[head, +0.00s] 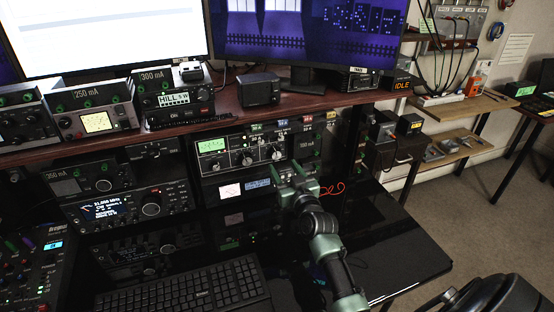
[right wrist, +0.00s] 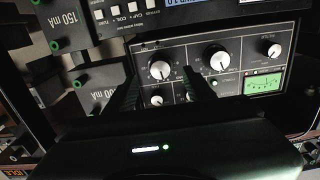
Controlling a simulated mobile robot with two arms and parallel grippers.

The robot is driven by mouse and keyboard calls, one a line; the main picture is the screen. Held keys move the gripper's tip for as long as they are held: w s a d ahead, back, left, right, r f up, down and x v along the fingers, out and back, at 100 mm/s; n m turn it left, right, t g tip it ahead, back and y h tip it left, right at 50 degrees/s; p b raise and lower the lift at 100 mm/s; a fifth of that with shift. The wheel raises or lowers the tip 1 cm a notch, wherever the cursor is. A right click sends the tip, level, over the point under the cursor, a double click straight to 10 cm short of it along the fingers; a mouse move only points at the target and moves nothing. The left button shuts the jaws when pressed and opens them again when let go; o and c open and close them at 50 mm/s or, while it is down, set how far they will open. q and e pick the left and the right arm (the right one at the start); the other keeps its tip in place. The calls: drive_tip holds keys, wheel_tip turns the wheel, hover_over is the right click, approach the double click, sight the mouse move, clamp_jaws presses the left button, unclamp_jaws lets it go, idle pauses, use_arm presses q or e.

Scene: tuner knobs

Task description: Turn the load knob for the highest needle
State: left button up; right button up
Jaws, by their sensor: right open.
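The tuner (head: 230,170) sits under the shelf, with a lit green meter (head: 213,146) on its face and a row of knobs. In the right wrist view, the picture is turned over and the meter (right wrist: 264,84) is at the right. A large black knob with a pale cap (right wrist: 161,68) lies between my right fingers; its label is too small to read, so I cannot tell surely that it is the load knob. Another large knob (right wrist: 215,57) is beside it. My right gripper (head: 291,168) is open in front of the tuner's right part. Contact is not clear.
A keyboard (head: 185,290) lies on the glossy black desk (head: 400,255). A radio (head: 130,208) stands left of the tuner. Several meter boxes and a small black box (head: 258,86) stand on the shelf above. A red cable (head: 333,188) lies right of the gripper.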

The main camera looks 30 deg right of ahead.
sight(276, 156)
drive_tip(key=x, duration=0.5)
drive_tip(key=shift+w, duration=0.25)
drive_tip(key=shift+r, duration=0.1)
clamp_jaws()
